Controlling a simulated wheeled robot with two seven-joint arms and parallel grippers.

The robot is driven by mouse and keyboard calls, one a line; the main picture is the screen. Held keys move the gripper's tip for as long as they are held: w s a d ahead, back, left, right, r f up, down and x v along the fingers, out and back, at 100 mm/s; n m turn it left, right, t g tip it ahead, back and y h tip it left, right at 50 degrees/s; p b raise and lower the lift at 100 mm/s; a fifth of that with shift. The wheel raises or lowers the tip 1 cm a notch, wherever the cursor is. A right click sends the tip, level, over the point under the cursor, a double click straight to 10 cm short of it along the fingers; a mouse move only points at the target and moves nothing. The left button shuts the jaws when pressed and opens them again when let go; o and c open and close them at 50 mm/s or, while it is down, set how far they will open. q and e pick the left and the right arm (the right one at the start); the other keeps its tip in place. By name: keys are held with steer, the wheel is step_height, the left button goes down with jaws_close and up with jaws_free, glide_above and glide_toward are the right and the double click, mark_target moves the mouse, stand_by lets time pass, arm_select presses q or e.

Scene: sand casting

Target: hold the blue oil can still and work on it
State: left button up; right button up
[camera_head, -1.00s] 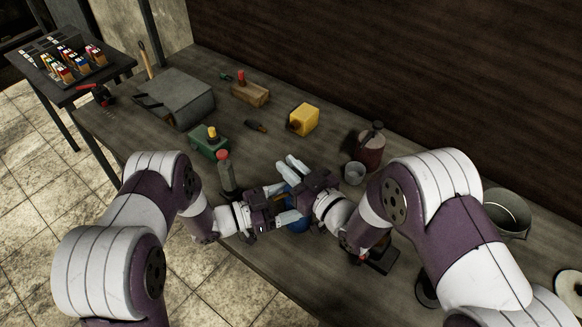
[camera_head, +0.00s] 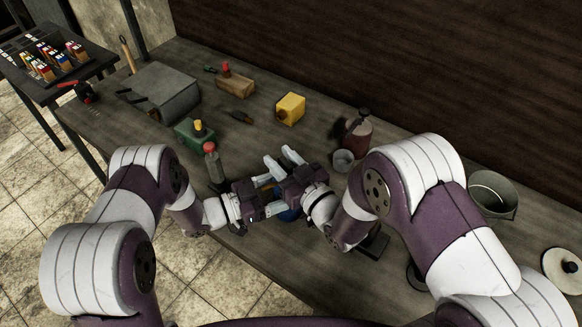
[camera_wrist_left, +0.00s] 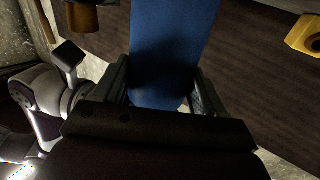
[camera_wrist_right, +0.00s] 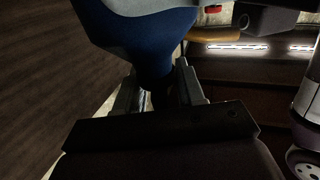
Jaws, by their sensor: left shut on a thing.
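The blue oil can (camera_head: 288,215) is mostly hidden behind my grippers in the head view, above the front edge of the workbench. In the left wrist view its blue body (camera_wrist_left: 170,50) lies between the fingers of my left gripper (camera_head: 262,203), which is shut on it. In the right wrist view the can (camera_wrist_right: 145,45) is wide and blue and narrows to a dark part. That part lies between the fingers of my right gripper (camera_head: 283,165); whether they press on it I cannot tell.
A red-topped bottle (camera_head: 214,165) stands close left of my left gripper. A grey cup (camera_head: 343,160) and a brown jug (camera_head: 357,132) stand behind my right gripper. A green box (camera_head: 188,136), a yellow block (camera_head: 290,109) and a metal pot (camera_head: 492,197) are farther off.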

steer(key=v, duration=1.1)
arm_select(q)
steer(key=o, duration=1.3)
steer(key=shift+c, duration=0.2)
arm_select(e)
steer(key=shift+r, duration=0.1)
arm_select(q)
steer(key=shift+r+p, duration=0.65)
steer(key=shift+r, duration=0.1)
arm_select(e)
steer(key=shift+r, duration=0.6)
arm_select(q)
steer(key=o, duration=0.3)
